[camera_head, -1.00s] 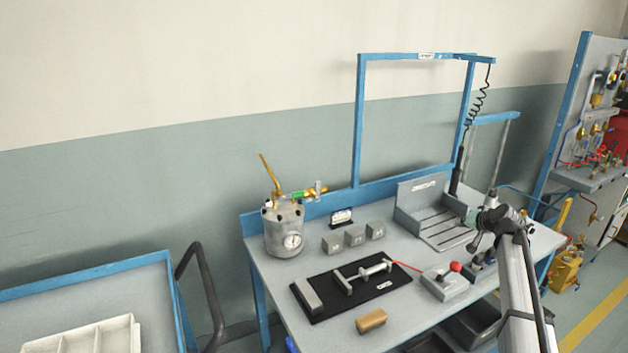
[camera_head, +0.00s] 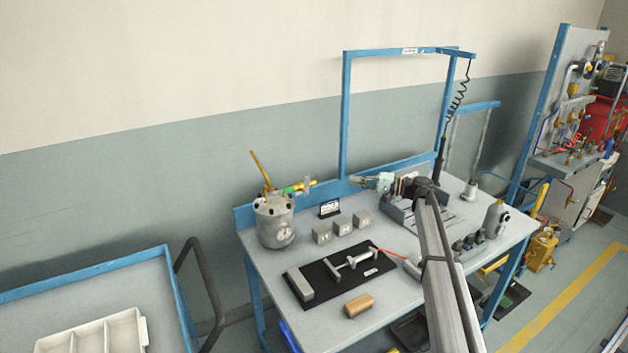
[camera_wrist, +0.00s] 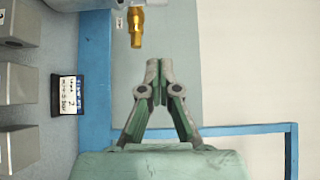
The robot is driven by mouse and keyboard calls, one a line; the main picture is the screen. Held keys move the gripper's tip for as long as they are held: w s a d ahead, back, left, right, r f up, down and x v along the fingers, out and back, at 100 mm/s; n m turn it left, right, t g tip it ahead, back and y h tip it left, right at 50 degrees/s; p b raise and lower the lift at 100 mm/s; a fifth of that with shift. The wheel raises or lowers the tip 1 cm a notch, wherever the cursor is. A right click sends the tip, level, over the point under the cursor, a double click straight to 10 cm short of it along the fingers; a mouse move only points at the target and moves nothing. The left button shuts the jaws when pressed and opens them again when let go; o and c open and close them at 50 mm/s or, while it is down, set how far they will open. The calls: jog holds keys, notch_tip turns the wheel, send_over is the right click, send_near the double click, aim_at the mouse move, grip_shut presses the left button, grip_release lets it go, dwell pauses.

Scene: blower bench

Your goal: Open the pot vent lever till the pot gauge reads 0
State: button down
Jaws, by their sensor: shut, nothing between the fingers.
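The grey metal pot (camera_head: 275,224) stands at the left end of the bench, its round gauge (camera_head: 285,234) on the front; the reading is too small to make out. A long yellow lever (camera_head: 260,169) slants up from its lid. A green piece (camera_head: 292,189) and brass fitting (camera_head: 309,183) stick out to the right from its top. My gripper (camera_head: 354,180) is shut and empty, right of this fitting and apart from it. In the wrist view, the shut fingertips (camera_wrist: 153,68) are in mid-picture, with a brass nozzle (camera_wrist: 136,28) beyond them at the top.
Grey blocks (camera_head: 341,228) and a small sign (camera_head: 329,208) stand right of the pot. The blue frame (camera_head: 346,115) rises behind my gripper. A black mat (camera_head: 335,276) with metal parts and a tan block (camera_head: 359,306) lie in front.

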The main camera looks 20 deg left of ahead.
jog(key=shift+a, duration=0.1)
jog(key=p, duration=0.4)
send_near(307, 181)
jog(key=w+a, duration=0.3)
jog(key=w, duration=0.1)
jog(key=shift+s+a+f+p, duration=0.1)
jog(key=shift+s+a+p, duration=0.3)
jog(key=shift+s+a, duration=0.45)
jog(key=shift+s+a+p, duration=0.35)
jog(key=shift+s+a, duration=0.3)
jog(key=shift+a, duration=0.3)
